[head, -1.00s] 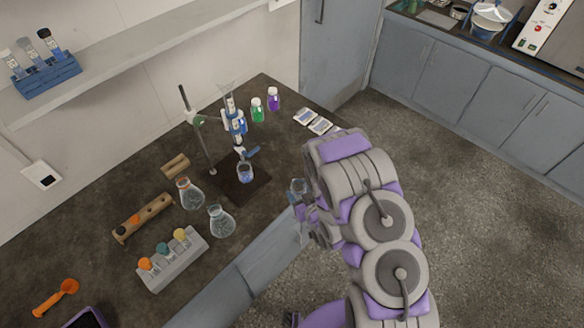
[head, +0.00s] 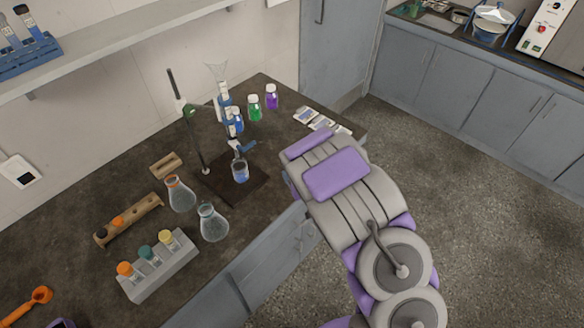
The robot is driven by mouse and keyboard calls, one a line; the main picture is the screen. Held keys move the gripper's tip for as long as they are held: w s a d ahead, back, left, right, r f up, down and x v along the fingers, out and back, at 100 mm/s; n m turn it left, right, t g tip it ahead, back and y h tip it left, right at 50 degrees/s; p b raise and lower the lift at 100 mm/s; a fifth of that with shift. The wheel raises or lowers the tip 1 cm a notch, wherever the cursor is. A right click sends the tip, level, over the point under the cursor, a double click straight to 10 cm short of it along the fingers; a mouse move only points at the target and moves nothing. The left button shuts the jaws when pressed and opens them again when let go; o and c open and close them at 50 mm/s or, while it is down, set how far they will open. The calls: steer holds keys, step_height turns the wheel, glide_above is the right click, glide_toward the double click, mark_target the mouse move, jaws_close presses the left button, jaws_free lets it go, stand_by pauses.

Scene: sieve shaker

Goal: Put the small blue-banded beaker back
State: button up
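A small glass beaker with blue in its lower part (head: 240,172) stands upright on the dark base plate of the burette stand (head: 225,192). Whether the blue is a band or contents, I cannot tell. My gripper is hidden behind my own arm, so I cannot see its fingers or anything in them. My arm reaches from the lower right up to the right edge of the bench.
Two conical flasks (head: 181,195) (head: 213,224) stand left of the stand. A grey rack with coloured caps (head: 160,277) and a wooden rack (head: 130,221) are nearer the left. Green (head: 254,108) and purple (head: 271,97) bottles stand behind. The floor at right is clear.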

steer(key=w, duration=0.2)
steer(key=w+a, duration=0.1)
steer(key=w, duration=0.1)
steer(key=w+b, duration=0.1)
steer(key=w, duration=0.2)
steer(key=shift+w+a+f, duration=0.1)
steer(key=shift+a+f, duration=0.25)
steer(key=shift+f, duration=0.05)
step_height(320, 180, down, 4)
steer(key=shift+r+b, duration=0.15)
steer(key=shift+b, duration=0.45)
steer(key=shift+r, duration=0.1)
steer(key=o, duration=1.1)
steer(key=shift+c, duration=0.2)
